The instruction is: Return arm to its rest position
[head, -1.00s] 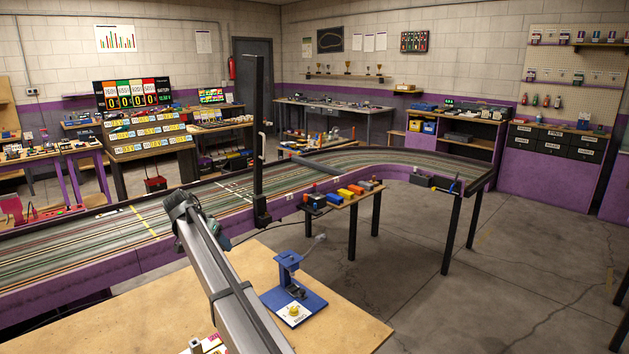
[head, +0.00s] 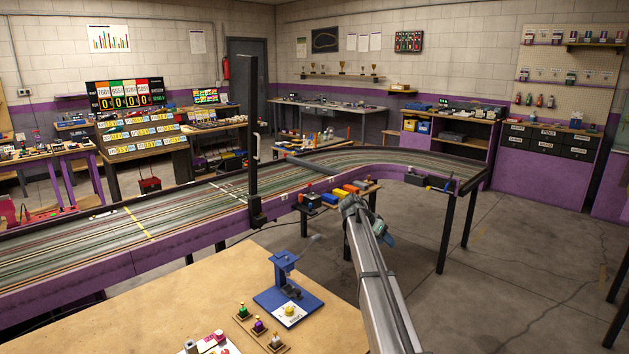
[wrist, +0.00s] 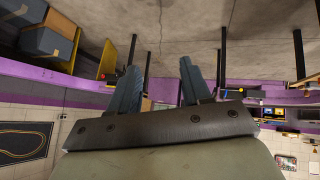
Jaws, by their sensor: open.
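My arm reaches up from the bottom of the head view, to the right of the blue press-like stand (head: 289,293). My gripper shows in the wrist view (wrist: 163,85), its two blue-grey fingers spread apart with nothing between them. In the head view the arm's far end (head: 353,207) is in front of the floor and the small side table's right end, and the fingers are hard to make out there. The wrist view looks out over the room and appears upside down.
The wooden bench (head: 150,300) holds the blue stand, several coloured buttons (head: 258,326) and small items at its front edge. The purple-sided slot track (head: 180,250) runs behind. A small table (head: 340,196) with coloured blocks stands by it. Open floor (head: 510,260) lies to the right.

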